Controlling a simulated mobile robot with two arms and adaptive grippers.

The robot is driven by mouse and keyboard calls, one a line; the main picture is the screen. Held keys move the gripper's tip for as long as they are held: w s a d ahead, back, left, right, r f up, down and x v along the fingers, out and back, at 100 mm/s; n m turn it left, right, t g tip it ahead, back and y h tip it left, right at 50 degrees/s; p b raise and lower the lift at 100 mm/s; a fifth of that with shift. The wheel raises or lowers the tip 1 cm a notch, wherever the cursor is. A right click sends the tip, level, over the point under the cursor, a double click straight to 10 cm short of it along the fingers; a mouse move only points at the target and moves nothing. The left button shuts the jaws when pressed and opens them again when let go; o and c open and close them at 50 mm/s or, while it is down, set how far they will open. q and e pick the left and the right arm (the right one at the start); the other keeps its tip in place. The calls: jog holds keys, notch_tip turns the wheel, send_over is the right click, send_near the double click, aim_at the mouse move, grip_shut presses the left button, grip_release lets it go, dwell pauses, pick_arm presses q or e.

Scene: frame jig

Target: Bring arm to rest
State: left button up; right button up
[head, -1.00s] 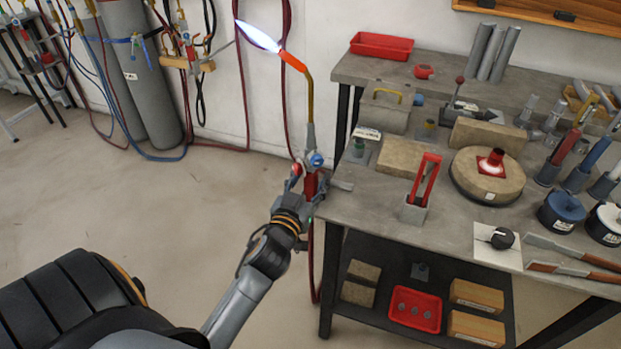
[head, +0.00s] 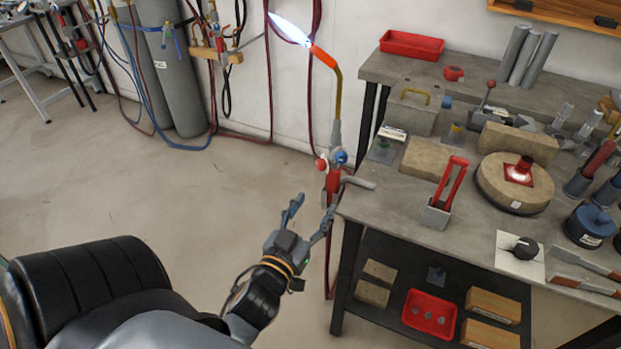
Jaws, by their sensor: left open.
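My left gripper (head: 309,212) is open and empty, low and left of the workbench's near-left corner. Its fingers are spread, with one finger close in front of the torch's lower part in the picture. The torch (head: 333,178) stands upright at the bench's left edge, with a red and blue valve body, a brass neck and an orange tip. A bright white-blue flame (head: 290,29) burns from its tip, pointing up and left. A grey bracket at the bench edge is beside the torch body. My right gripper is out of view.
The workbench (head: 405,212) carries a red striker-like stand (head: 451,182), a round brick turntable (head: 490,190) with a glowing red part, and firebricks. A red tray (head: 412,45) is at the back. Gas cylinders (head: 178,75) and hoses stand at the wall. The floor left of the bench is clear.

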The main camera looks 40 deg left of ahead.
pick_arm(q)
jog(key=shift+s+d+r, duration=0.1)
jog(key=shift+s, duration=0.35)
dwell(0.3)
